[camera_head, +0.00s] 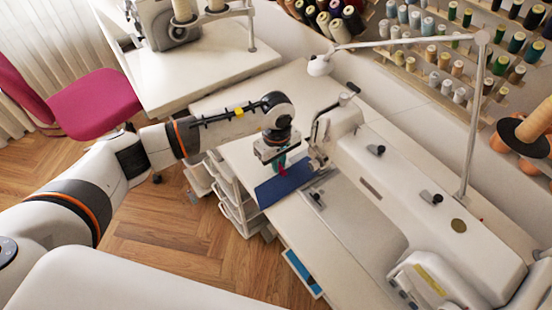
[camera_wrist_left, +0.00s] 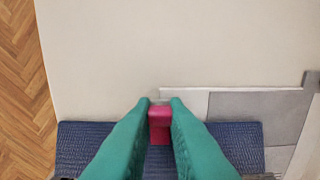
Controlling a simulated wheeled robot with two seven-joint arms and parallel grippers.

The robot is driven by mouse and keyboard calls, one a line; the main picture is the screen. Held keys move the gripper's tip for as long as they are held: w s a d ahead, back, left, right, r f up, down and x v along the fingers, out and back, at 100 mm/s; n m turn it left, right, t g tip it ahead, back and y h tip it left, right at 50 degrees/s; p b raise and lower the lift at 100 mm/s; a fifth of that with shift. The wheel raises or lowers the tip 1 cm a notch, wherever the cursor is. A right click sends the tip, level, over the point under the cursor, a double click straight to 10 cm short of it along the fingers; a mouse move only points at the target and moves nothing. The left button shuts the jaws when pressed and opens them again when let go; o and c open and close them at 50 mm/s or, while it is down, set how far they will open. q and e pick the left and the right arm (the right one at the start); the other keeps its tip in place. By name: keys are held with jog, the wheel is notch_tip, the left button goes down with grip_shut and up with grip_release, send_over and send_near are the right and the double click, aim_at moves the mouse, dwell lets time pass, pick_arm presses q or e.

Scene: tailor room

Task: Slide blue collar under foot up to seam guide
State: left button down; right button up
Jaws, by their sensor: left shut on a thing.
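The blue collar (camera_head: 272,191) lies flat on the sewing table, left of the machine's needle end (camera_head: 318,158). It shows as a dark blue textured strip (camera_wrist_left: 85,145) in the left wrist view. My left gripper (camera_head: 281,169) points down over the collar. Its teal fingers (camera_wrist_left: 160,104) are shut on a small pink block (camera_wrist_left: 160,122) at the collar; I cannot tell how the block joins it. The collar's right part reaches the grey metal plate (camera_wrist_left: 240,105) near the needle area. The foot and seam guide are too small to tell apart. My right gripper is not in view.
The white sewing machine (camera_head: 420,210) fills the right side of the table. Drawers (camera_head: 235,210) stand below the table's left edge. A second machine table (camera_head: 200,75), a pink chair (camera_head: 95,105) and thread racks (camera_head: 440,70) stand behind. The table behind the collar is bare.

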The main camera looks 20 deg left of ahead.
pick_arm(q)
jog(key=shift+s+d, duration=0.25)
jog(key=shift+d, duration=0.1)
jog(key=c, duration=1.3)
grip_release()
jog(key=shift+c, duration=0.2)
